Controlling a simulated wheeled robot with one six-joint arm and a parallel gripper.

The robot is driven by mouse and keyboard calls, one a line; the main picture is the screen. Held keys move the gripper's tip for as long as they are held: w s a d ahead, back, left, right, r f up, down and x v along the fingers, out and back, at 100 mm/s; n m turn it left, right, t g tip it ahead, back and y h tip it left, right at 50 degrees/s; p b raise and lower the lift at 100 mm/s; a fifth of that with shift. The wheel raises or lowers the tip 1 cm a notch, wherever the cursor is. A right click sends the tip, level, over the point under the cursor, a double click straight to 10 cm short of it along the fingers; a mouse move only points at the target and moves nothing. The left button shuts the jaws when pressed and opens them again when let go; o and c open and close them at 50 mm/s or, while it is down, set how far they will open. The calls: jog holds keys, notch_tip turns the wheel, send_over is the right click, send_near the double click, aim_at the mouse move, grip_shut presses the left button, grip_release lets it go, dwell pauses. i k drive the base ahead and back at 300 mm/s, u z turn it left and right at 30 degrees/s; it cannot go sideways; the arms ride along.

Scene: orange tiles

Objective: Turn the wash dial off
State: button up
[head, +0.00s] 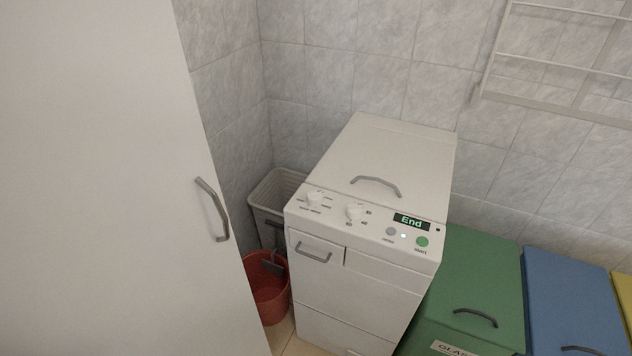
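The white top-loading washing machine (350,283) stands against the tiled wall in the head view. Its sloped front panel carries two white knobs, a left dial (315,198) and a right dial (355,212). Each has a small reddish mark and tiny labels around it. The labels are too small to read, so I cannot tell which one is the wash dial or where each points. The display (411,220) reads "End" in green. Below it are a grey button (390,231) and a green button (422,241). My gripper is not in view.
A white door with a grey handle (213,210) fills the left. A red bucket (267,290) and a pale basket (270,190) stand left of the machine. Green (478,270) and blue (570,297) lidded bins stand at right. A white rack (560,55) hangs above.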

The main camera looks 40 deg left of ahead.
aim_at(314, 198)
jog(key=u, duration=0.45)
jog(key=i, duration=0.6)
jog(key=u, duration=1.05)
jog(key=i, duration=0.25)
jog(key=u, duration=0.15)
